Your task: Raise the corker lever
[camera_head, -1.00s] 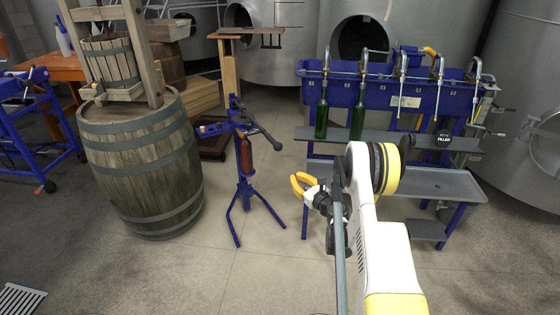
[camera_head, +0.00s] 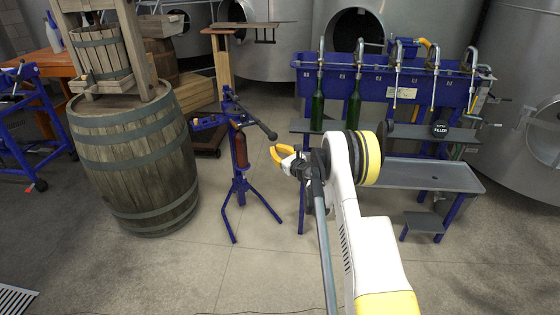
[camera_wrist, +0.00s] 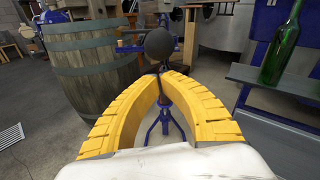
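The floor corker (camera_head: 238,150) is a blue tripod stand in the middle of the head view, with a dark reddish-brown bottle (camera_head: 240,150) upright in it. Its dark lever (camera_head: 254,120) slopes down to the right and ends in a black ball knob (camera_head: 271,134).
A wooden barrel (camera_head: 137,165) with a press on top stands left of the corker. A blue filler bench (camera_head: 375,84) with two green bottles (camera_head: 318,108) stands at the right, close to my arm. Steel tanks (camera_head: 435,25) line the back. The floor in front is clear.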

